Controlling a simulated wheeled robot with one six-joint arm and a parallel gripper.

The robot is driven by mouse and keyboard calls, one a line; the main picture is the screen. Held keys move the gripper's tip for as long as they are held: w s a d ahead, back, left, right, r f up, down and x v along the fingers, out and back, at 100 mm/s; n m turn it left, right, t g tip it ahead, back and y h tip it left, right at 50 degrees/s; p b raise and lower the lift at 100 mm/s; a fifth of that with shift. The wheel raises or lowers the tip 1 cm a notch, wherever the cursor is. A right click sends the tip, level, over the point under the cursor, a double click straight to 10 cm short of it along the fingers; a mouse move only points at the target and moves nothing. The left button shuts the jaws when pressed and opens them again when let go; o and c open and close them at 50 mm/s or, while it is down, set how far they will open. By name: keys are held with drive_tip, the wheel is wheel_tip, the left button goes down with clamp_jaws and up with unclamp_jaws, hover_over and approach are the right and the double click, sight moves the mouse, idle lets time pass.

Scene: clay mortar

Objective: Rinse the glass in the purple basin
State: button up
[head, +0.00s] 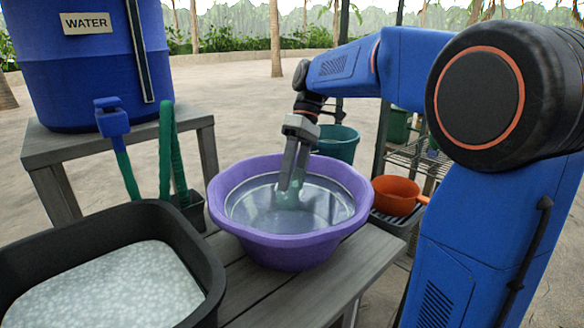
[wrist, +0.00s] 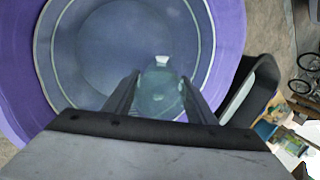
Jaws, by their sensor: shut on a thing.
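The purple basin (head: 290,250) stands on a grey wooden table, with clear water (head: 250,207) in it. It fills much of the wrist view (wrist: 230,30). My gripper (head: 288,188) reaches down into the basin and is shut on the pale green, see-through glass (head: 287,199). The glass is in the water, at least in part; its lower part is blurred by the water. In the wrist view the glass (wrist: 160,95) sits between the two fingers (wrist: 160,100). I cannot tell whether it touches the basin floor.
A black tub (head: 190,235) of foamy liquid (head: 105,290) stands at the front left. A blue water barrel (head: 85,75) with a tap (head: 112,118) and green hose (head: 166,150) is behind it. An orange pan (head: 396,195) and a green bucket (head: 338,143) are beyond the basin.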

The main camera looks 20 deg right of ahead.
drive_tip(key=shift+f, duration=3.8)
drive_tip(key=shift+f, duration=0.6)
drive_tip(key=shift+r, duration=0.15)
